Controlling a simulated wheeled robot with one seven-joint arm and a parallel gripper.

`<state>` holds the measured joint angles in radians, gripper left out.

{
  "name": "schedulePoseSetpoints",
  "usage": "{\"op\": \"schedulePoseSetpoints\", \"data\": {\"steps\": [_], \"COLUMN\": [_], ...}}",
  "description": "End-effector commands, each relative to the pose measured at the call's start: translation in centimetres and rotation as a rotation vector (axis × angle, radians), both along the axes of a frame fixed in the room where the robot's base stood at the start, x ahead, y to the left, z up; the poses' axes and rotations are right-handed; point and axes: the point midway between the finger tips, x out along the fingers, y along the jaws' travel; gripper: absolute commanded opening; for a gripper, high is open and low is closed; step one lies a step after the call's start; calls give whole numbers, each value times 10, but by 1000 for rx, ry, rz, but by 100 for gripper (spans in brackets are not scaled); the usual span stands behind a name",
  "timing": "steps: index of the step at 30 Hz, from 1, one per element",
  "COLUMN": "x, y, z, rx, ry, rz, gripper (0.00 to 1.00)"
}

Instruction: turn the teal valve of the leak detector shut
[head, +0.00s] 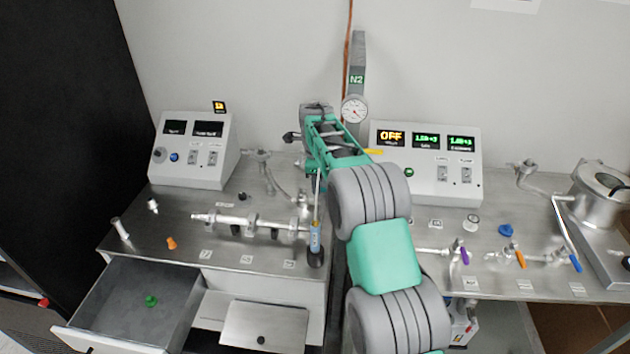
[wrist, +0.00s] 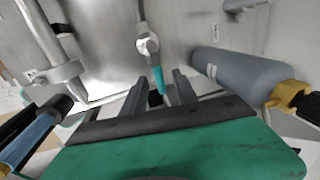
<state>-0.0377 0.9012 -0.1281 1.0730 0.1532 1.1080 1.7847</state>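In the wrist view the teal valve handle (wrist: 158,80) hangs from a light metal valve body (wrist: 147,45) on a thin pipe. My gripper (wrist: 161,75) is open, with its two dark fingers on either side of the handle's lower end. Small gaps show between the handle and the fingers, and I cannot tell whether either touches it. In the head view my arm reaches over the middle of the bench, and the teal handle cannot be made out there.
A grey cylinder with a yellow end (wrist: 240,78) lies close on the right in the wrist view. A blue-and-black object (wrist: 30,140) is at the left.

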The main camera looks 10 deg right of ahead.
Motion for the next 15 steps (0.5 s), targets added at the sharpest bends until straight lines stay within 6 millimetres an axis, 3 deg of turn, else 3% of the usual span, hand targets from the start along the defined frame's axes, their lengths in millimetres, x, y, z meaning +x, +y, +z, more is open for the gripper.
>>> {"op": "schedulePoseSetpoints", "data": {"steps": [4,11,15], "x": [2,2,2], "y": [1,2,2], "z": [-10,-12,-12], "rx": [0,0,0], "ry": [-1,-1,-1], "rz": [2,4,5], "gripper": [35,34,23]}}
